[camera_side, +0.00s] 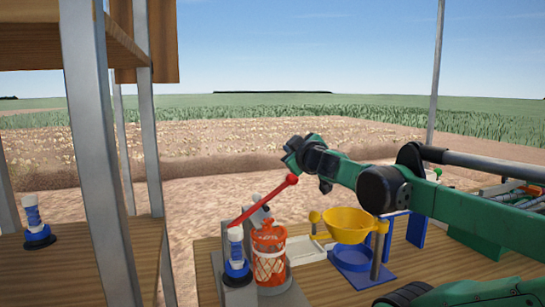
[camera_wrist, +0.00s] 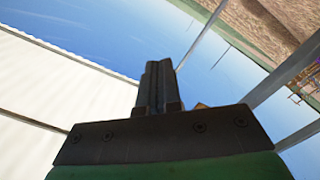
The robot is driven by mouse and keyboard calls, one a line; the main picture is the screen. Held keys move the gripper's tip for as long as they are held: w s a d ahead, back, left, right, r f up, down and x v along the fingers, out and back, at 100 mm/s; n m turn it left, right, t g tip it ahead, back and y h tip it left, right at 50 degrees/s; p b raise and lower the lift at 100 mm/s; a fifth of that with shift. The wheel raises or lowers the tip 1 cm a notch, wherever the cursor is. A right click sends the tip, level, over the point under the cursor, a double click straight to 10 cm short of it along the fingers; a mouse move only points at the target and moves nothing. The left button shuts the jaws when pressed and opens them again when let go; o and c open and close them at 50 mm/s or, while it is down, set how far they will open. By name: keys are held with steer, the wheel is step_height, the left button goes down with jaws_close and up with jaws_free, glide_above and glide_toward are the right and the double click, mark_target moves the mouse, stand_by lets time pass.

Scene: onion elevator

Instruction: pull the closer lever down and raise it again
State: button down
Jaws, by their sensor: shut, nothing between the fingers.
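A red lever (camera_side: 262,200) with a round red knob rises at a slant to the right from a grey stand (camera_side: 240,290) on the wooden table in the side view. It is the lever nearest to my gripper. My gripper (camera_side: 290,157) is above the knob, and I cannot tell whether they touch. In the wrist view my gripper's dark fingers (camera_wrist: 158,78) are pressed together with nothing between them. No lever shows in the wrist view, which looks at sky and posts.
An orange container with netting (camera_side: 269,255) stands by the lever. A blue-and-white fitting (camera_side: 236,262) is left of it. A yellow funnel (camera_side: 347,225) on a blue base (camera_side: 352,258) stands to the right. Metal posts (camera_side: 100,150) rise at left.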

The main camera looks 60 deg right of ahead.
step_height(320, 180, up, 14)
steer(key=w+a+f+m+g+y, duration=0.1)
steer(key=w+a+f+m+g, duration=0.15)
steer(key=f+m+g, duration=0.35)
steer(key=g+y, duration=0.3)
steer(key=g, duration=0.2)
glide_above(281, 185)
steer(key=w, duration=0.1)
steer(key=shift+n, duration=0.3)
steer(key=f, duration=0.8)
steer(key=shift+w+a+f, duration=0.1)
steer(key=shift+a+f, duration=0.15)
steer(key=shift+f, duration=0.15)
steer(key=shift+s+d+f, duration=0.2)
steer(key=shift+s+f, duration=0.45)
steer(key=shift+f, duration=0.35)
steer(key=shift+s+d+f, duration=0.1)
steer(key=shift+s+f, duration=0.2)
steer(key=shift+f, duration=0.2)
steer(key=shift+s+d, duration=0.1)
